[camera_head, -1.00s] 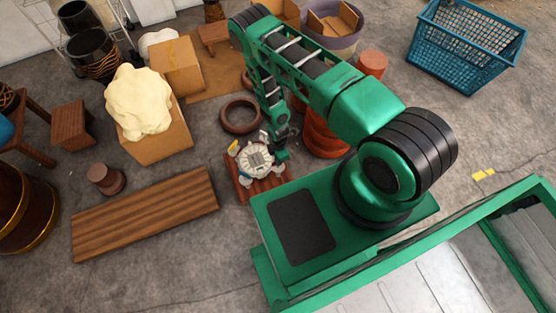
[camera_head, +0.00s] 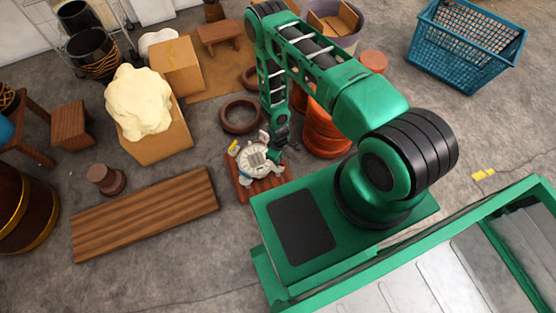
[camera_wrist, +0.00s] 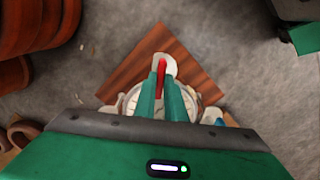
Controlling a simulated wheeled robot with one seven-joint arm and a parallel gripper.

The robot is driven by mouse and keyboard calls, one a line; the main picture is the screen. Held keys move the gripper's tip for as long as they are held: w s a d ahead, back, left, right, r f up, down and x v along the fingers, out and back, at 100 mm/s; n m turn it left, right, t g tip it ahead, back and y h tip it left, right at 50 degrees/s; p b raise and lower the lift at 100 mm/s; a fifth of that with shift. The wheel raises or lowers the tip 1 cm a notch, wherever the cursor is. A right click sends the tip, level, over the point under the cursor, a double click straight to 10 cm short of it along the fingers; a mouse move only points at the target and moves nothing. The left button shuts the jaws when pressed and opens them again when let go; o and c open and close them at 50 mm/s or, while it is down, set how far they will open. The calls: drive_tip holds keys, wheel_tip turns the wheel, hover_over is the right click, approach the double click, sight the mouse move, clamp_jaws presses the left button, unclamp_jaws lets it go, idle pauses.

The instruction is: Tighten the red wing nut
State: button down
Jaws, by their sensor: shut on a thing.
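The red wing nut (camera_wrist: 161,67) shows in the wrist view between the tips of my green gripper fingers. My gripper (camera_wrist: 161,84) is shut on it. The nut sits over a pale, round fixture (camera_head: 256,161) on a reddish-brown wooden board (camera_head: 241,191), which lies on the floor. In the head view my gripper (camera_head: 272,157) reaches down to the right side of this fixture, and the red nut cannot be made out there. In the wrist view my fingers and wrist hide most of the fixture.
Orange-brown drums (camera_head: 322,133) stand close to the right of my arm. A dark ring (camera_head: 240,115) lies behind the board. A long wooden plank (camera_head: 145,213) lies to the left. A blue basket (camera_head: 466,47) stands at the back right. Bare floor shows around the board.

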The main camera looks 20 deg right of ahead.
drive_tip(key=m, duration=0.5)
drive_tip(key=shift+w+a+m, duration=0.1)
drive_tip(key=shift+w+m, duration=0.15)
drive_tip(key=shift+m, duration=1.85)
drive_tip(key=c, duration=1.8)
unclamp_jaws()
drive_tip(key=shift+s, duration=0.1)
drive_tip(key=shift+r, duration=0.1)
wheel_tip(320, 180, up, 11)
drive_tip(key=shift+f, duration=0.2)
